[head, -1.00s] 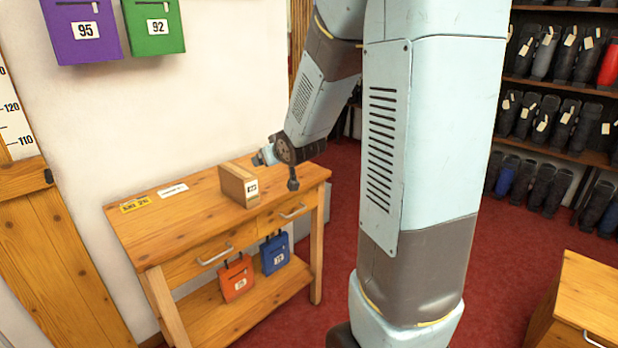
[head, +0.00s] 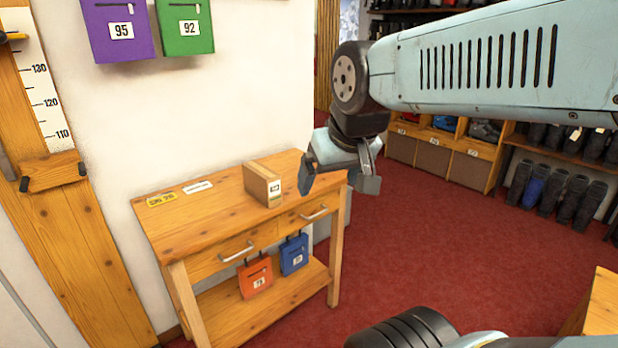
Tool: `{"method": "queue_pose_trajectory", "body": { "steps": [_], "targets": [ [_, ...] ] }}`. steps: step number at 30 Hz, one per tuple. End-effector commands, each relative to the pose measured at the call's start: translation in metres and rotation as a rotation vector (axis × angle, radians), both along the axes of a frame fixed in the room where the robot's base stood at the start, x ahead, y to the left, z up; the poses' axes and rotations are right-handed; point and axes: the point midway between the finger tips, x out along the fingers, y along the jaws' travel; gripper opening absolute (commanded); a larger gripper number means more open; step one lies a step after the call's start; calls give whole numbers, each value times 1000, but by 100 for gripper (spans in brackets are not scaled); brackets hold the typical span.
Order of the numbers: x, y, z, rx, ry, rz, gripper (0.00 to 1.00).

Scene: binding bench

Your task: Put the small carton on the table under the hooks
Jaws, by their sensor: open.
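A small brown carton (head: 262,185) with a white label stands upright on the wooden table (head: 215,217), toward the right part of its top. My gripper (head: 338,183) is open and empty, its fingers pointing down just right of the carton and apart from it in the picture. The gripper overlaps the table's right end in view; its exact height above the top is hard to tell. No bare hooks are clearly visible.
A yellow label (head: 160,199) and a white label (head: 198,187) lie on the tabletop's left rear. Orange (head: 255,276) and blue (head: 294,254) bags are below the drawers. Boot racks stand at right; red carpet (head: 430,245) is open between. Another wooden unit (head: 605,305) is at lower right.

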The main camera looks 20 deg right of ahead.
Motion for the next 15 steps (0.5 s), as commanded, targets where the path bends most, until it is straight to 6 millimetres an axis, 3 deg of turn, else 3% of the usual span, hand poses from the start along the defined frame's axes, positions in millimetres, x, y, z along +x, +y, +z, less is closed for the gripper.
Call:
{"method": "queue_pose_trajectory", "body": {
  "steps": [3, 7, 15],
  "targets": [
    [-11, 1, 0, 6, 19, 3, 92],
    [1, -2, -2, -4, 6, 0, 92],
    [85, -19, -15, -67, -124, -3, 92]
  ]
}}
